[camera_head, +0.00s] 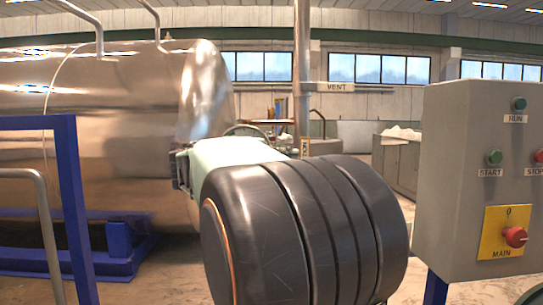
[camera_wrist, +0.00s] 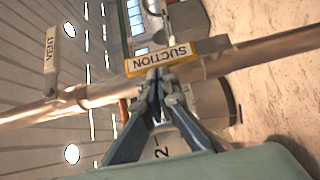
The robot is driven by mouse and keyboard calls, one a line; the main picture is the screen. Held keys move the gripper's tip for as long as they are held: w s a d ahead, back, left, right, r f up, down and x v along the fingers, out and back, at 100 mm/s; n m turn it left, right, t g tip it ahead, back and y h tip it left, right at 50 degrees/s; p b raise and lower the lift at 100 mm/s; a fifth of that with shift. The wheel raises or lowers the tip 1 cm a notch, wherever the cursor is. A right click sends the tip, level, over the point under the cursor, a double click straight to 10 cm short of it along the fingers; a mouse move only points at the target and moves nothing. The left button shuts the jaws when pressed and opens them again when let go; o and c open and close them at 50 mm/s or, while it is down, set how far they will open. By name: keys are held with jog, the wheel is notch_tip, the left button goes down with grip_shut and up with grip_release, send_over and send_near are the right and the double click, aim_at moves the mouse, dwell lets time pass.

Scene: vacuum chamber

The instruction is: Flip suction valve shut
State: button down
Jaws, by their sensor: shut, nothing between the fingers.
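In the wrist view, a yellow-edged white SUCTION label (camera_wrist: 163,56) appears upside down on a metal pipe (camera_wrist: 250,50) that crosses the picture. My gripper (camera_wrist: 160,76) is shut and empty. Its fingertips are at the lower edge of the label, close to the pipe; I cannot tell whether they touch it. The suction valve's handle is not clearly visible; the fingers cover that spot. The vertical pipe (camera_head: 302,70) shows above my arm.
A VENT label is on the pipe in the head view (camera_head: 338,87) and the wrist view (camera_wrist: 51,51). A large steel tank (camera_head: 120,130) stands left, behind a blue frame (camera_head: 75,200). A grey control box (camera_head: 455,180) stands close on the right. A handwheel (camera_head: 246,127) shows behind my arm.

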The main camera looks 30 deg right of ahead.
aim_at(308, 150)
jog(key=shift+s+d+r+m+y, duration=0.3)
jog(key=shift+s+d+m+y, duration=0.05)
jog(key=shift+d+m+y, duration=0.15)
jog(key=shift+s+d+r+m+y+p, duration=0.25)
jog(key=shift+s+d+m+y+p, duration=0.15)
jog(key=shift+d+y+p, duration=0.2)
jog(key=shift+s+d+r+m+y+p, duration=0.3)
jog(key=shift+d+m+y+p, duration=0.15)
jog(key=shift+m+y+p, duration=0.1)
jog(key=s+d+f+m+t+y+p, duration=0.2)
jog(key=s+d+f+m+y+p, duration=0.2)
jog(key=d+f+y+p, duration=0.1)
jog(key=shift+s+d+f+y, duration=0.25)
jog(key=shift+d+f+y, duration=0.25)
jog(key=shift+d+y, duration=0.6)
jog(key=shift+d+h, duration=0.25)
